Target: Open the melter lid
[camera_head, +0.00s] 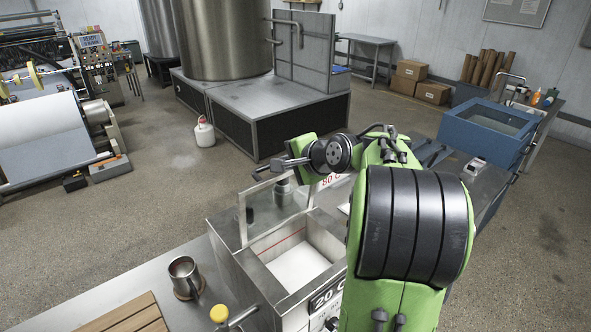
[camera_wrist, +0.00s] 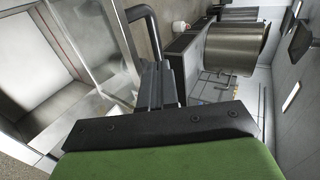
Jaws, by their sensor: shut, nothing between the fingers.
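The melter (camera_head: 243,272) is a steel box with an open-topped well, whitish inside, and a "20 C" display on its front. Its clear, metal-framed lid (camera_head: 242,220) stands raised, roughly upright, along the back-left side of the well. In the wrist view the lid's clear panel (camera_wrist: 97,40) is at the left, with a dark bent bar (camera_wrist: 149,22) beside it. My gripper (camera_head: 257,176) is at the lid's upper edge, fingers together and empty. The fingers also show in the wrist view (camera_wrist: 157,84), close to the bar; I cannot tell whether they touch it.
A metal mug (camera_head: 184,275) and a wooden slatted board (camera_head: 128,318) are on the bench at the left. A yellow-topped item (camera_head: 219,313) stands near the melter's front. An "80 C" sign (camera_head: 330,181) is behind the well. A blue-rimmed tub (camera_head: 470,128) is at the right.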

